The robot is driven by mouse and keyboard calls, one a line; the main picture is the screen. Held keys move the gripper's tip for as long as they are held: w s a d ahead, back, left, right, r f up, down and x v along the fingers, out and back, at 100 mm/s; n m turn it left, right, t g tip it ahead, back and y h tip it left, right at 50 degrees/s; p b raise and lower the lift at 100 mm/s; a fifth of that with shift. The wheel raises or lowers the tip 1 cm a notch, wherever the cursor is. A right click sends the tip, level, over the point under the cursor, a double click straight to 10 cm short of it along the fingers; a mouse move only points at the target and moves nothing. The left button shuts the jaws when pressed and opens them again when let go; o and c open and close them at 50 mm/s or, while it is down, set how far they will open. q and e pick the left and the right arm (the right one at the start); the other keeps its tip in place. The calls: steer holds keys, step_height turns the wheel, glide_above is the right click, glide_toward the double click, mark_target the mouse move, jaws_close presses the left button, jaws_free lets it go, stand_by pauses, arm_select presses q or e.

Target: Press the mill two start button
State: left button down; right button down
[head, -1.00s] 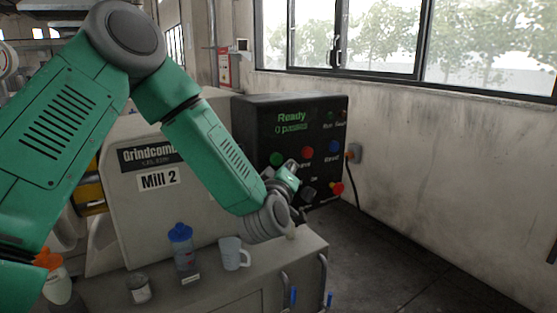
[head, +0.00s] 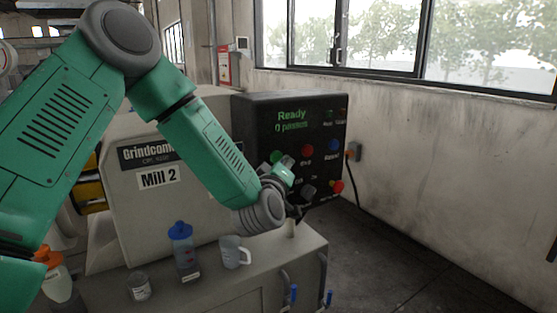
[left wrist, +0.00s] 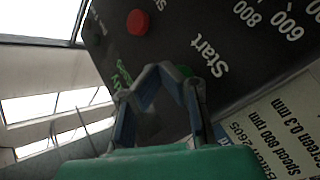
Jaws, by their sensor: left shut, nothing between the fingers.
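The mill two control panel (head: 322,125) is a black box with a green "Ready" display. The green start button (head: 276,157) is at its left, partly covered by my left gripper (head: 288,162). The gripper is shut and empty, with its fingers close to the button; I cannot tell whether they touch it. My right gripper is not in view.
The red stop button (head: 307,151) and blue reset button (head: 334,145) are to the right, with a red button (head: 338,187) lower down. A mug (head: 232,252), blue-capped bottle (head: 184,250) and jar (head: 139,287) stand on the bench below my arm.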

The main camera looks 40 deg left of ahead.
arm_select(q)
steer(key=shift+a, duration=0.1)
stand_by(0.7)
steer(key=shift+w+a+r, duration=0.1)
steer(key=shift+a, duration=0.1)
steer(key=shift+w+a, duration=0.2)
steer(key=shift+a, duration=0.25)
stand_by(0.8)
steer(key=shift+d, duration=0.1)
steer(key=shift+s+d, duration=0.35)
steer(key=shift+d, duration=0.35)
steer(key=shift+d, duration=0.1)
steer(key=d, duration=0.1)
steer(key=s+d, duration=0.1)
steer(key=d, duration=0.1)
steer(key=s+d+b, duration=0.1)
steer(key=shift+d, duration=0.25)
stand_by(0.9)
